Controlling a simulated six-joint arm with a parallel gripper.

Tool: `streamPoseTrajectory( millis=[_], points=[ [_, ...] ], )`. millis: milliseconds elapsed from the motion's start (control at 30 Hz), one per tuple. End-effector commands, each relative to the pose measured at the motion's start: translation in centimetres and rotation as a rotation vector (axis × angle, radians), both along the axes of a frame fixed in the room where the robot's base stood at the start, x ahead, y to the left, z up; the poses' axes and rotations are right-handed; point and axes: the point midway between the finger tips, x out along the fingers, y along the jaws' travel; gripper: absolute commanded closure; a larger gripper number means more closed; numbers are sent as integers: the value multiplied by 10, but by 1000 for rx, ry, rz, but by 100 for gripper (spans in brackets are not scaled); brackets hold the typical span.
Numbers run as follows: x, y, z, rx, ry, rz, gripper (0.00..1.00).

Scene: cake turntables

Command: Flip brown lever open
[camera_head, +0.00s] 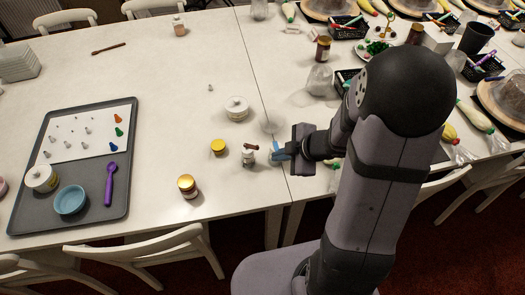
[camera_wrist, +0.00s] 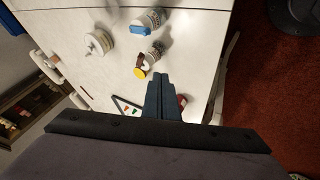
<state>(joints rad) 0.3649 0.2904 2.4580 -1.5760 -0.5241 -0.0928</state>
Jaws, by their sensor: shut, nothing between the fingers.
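A small white jar (camera_head: 248,158) has a brown lever (camera_head: 251,147) on its top, lying roughly sideways. In the wrist view the jar (camera_wrist: 157,49) and brown lever (camera_wrist: 140,62) show just beyond the fingertips. My gripper (camera_wrist: 159,76) is shut and empty, its dark blue-grey fingers pressed together. In the head view my gripper (camera_head: 302,150) is to the right of the brown-lever jar, with its fingertips hard to make out. I cannot tell whether it touches anything.
A yellow-lidded jar (camera_head: 218,146), a white lidded pot (camera_head: 237,107) and an amber jar (camera_head: 188,186) stand around. A grey tray (camera_head: 127,190) lies left.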

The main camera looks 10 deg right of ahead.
Motion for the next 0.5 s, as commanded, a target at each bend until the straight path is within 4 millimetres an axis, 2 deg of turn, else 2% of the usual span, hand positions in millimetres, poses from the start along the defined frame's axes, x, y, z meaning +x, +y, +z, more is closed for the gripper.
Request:
streamPoseTrajectory(
  millis=[333, 500],
  points=[
    [0, 0, 0, 0, 0, 2, 100],
    [4, 3, -8, 1, 1, 1, 100]
  ],
)
